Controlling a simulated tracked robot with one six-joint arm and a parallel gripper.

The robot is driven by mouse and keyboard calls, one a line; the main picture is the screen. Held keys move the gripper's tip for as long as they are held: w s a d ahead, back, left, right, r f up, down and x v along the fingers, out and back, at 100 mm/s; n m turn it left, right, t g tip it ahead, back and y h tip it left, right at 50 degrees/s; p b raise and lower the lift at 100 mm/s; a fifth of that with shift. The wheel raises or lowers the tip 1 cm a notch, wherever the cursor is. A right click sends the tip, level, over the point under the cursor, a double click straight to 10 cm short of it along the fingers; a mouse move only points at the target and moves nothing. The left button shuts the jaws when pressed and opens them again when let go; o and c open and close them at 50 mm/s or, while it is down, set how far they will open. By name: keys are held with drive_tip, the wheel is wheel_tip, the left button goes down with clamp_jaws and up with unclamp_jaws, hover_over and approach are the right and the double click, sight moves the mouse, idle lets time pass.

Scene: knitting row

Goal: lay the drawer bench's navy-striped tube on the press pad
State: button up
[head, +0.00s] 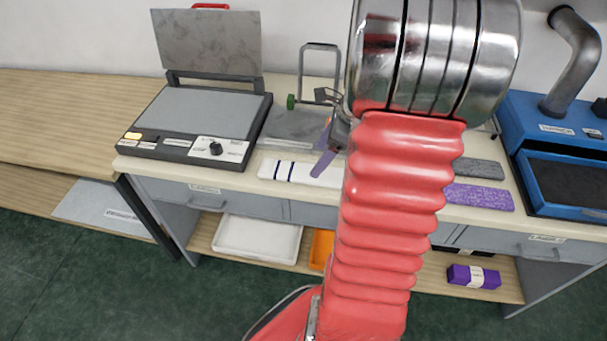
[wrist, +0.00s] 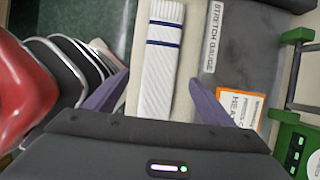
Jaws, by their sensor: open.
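The white tube with navy stripes (head: 300,172) lies flat on the bench top near its front edge, its striped end to the left; my arm hides its right end. In the wrist view the tube (wrist: 164,65) runs between my purple fingers and under my gripper's body. My gripper (wrist: 158,82) is open, one finger on each side of the tube with gaps beside it. In the head view my gripper (head: 322,155) is over the tube, partly hidden by my arm. The grey press pad (head: 200,112) is bare, left of the tube, with its lid (head: 210,42) raised.
The stretch gauge (head: 292,124), a grey plate with a metal frame, is behind the tube. A purple speckled piece (head: 480,197) and a grey piece (head: 478,168) lie to the right. A blue machine (head: 560,150) stands at the far right. A white tray (head: 258,238) sits on the lower shelf.

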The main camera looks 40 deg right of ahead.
sight(306, 172)
drive_tip(key=shift+x, duration=0.95)
drive_tip(key=shift+w+x, duration=0.2)
drive_tip(key=shift+x, duration=2.45)
drive_tip(key=shift+a+r, duration=0.15)
drive_tip(key=shift+c, duration=0.7)
drive_tip(key=c, duration=1)
wheel_tip(306, 172, up, 10)
